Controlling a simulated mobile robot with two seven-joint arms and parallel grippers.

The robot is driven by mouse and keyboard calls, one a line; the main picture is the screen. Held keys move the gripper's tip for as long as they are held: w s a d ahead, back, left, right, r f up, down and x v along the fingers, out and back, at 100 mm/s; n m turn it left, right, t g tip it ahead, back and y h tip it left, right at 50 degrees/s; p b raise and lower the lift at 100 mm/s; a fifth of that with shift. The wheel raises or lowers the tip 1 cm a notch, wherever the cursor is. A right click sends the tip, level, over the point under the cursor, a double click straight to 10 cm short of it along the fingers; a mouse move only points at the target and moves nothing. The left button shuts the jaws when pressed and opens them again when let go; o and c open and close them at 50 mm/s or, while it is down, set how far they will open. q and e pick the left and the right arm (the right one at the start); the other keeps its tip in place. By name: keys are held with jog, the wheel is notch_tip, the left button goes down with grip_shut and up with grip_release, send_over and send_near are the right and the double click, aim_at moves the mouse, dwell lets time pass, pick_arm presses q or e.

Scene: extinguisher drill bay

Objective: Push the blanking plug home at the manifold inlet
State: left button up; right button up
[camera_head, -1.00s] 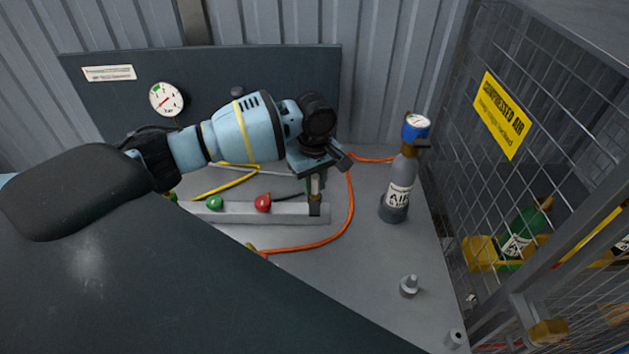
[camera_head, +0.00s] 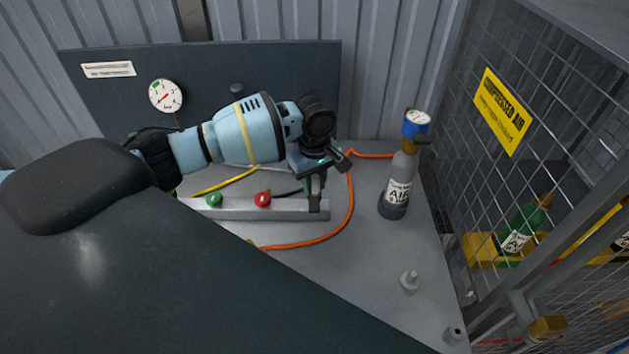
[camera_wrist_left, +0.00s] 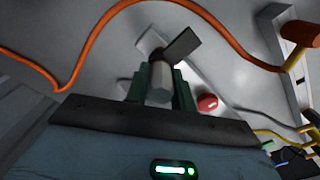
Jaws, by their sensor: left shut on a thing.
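My left gripper (camera_head: 315,185) is above the right end of the pale grey manifold bar (camera_head: 240,210), pointing down. In the left wrist view its green fingers (camera_wrist_left: 160,82) are closed on a pale grey plug (camera_wrist_left: 160,90), whose near end shows between them. A dark block (camera_head: 319,206) at the bar's right end sits just below the fingertips. It also shows beyond the plug in the left wrist view (camera_wrist_left: 182,43). The fingers hide the plug's far end, so I cannot tell whether it is in the inlet. My right gripper is not in view.
Green (camera_head: 214,200) and red (camera_head: 263,198) knobs stand on the bar. An orange hose (camera_head: 340,222) curves around its right end. A grey air cylinder (camera_head: 399,180) stands to the right, before a mesh cage (camera_head: 500,150). Two small grey fittings (camera_head: 410,282) (camera_head: 453,335) are at the front right.

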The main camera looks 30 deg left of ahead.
pick_arm(q)
jog(key=shift+f, duration=0.1)
jog(key=o, duration=1.1)
notch_tip(320, 180, up, 8)
jog(key=shift+f, duration=0.1)
